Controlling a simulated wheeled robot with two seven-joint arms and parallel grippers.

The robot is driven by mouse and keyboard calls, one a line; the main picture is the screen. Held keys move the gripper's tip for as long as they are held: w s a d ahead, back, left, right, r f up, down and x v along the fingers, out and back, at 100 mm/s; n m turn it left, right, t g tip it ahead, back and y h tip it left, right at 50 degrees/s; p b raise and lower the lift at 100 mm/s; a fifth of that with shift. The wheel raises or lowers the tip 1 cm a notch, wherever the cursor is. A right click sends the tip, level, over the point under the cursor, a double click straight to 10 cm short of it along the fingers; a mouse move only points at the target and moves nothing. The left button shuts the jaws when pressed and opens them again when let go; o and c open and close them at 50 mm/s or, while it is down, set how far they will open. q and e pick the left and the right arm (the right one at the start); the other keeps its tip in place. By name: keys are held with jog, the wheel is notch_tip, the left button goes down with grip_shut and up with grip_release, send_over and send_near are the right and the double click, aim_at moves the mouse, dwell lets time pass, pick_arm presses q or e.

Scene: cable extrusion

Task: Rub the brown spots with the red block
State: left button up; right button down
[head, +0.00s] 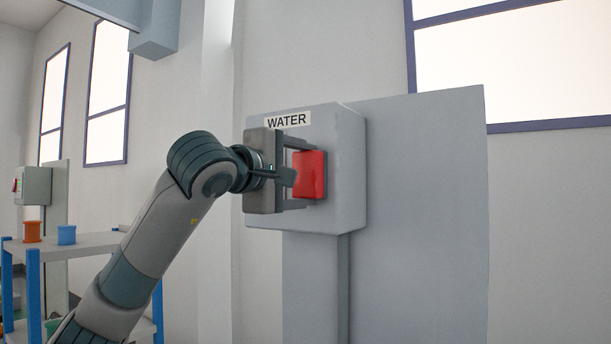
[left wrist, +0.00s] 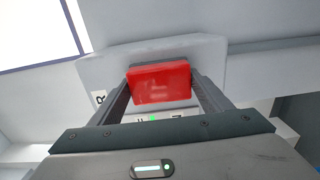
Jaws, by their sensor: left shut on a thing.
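The red block (head: 310,175) is held between the two fingers of my left gripper (head: 303,174), in front of the grey box labelled WATER (head: 348,170). In the left wrist view the red block (left wrist: 160,82) sits between the fingertips, with the pale box (left wrist: 105,70) behind it. The block is at or very near the box's face; I cannot tell whether it touches. I see no brown spots in either view; the block and gripper hide part of the box's face. My right gripper is not in view.
The box is mounted on a grey panel (head: 430,210) with a conduit (head: 343,285) running down. A shelf (head: 85,245) with an orange spool (head: 32,231) and a blue spool (head: 66,234) stands at left. Another wall box (head: 35,186) is farther back.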

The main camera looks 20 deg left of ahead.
pick_arm(q)
jog(key=shift+a, duration=0.2)
jog(key=a, duration=0.3)
jog(key=shift+w+a+b, duration=0.1)
jog(key=shift+w+b, duration=0.2)
jog(key=shift+r, duration=0.1)
jog(key=shift+r, duration=0.3)
dwell(0.5)
jog(key=shift+s+d, duration=0.15)
jog(key=shift+d, duration=0.75)
jog(key=shift+s+d, duration=0.1)
jog(key=shift+d, duration=0.8)
jog(key=shift+d, duration=0.15)
